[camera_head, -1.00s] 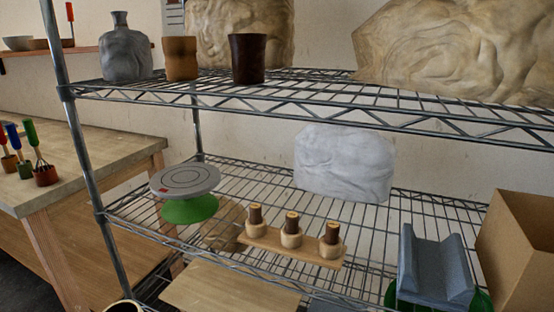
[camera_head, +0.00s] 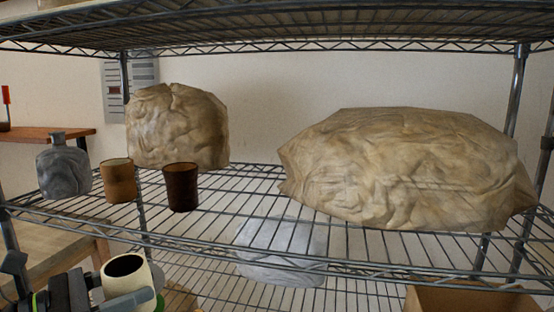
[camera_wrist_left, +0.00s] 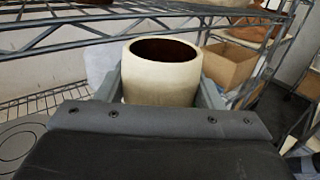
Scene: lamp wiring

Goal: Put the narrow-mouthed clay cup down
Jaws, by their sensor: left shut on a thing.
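The clay cup (camera_head: 125,283), cream outside with a dark round opening, is upright at the lower left of the head view. My left gripper (camera_head: 127,300) is shut on it, below the upper wire shelf's level and in front of the shelf. In the left wrist view the cup (camera_wrist_left: 161,82) stands between the two grey fingers, its dark mouth tilted toward the camera. Its base is hidden by the gripper body. My right gripper is in neither view.
The upper wire shelf (camera_head: 330,262) holds a grey bottle (camera_head: 63,172), a tan cup (camera_head: 118,184), a dark brown cup (camera_head: 181,188) and two wrapped clay lumps (camera_head: 177,128) (camera_head: 410,170). Bare shelf shows between the brown cup and the large lump. A cardboard box (camera_wrist_left: 228,65) is below.

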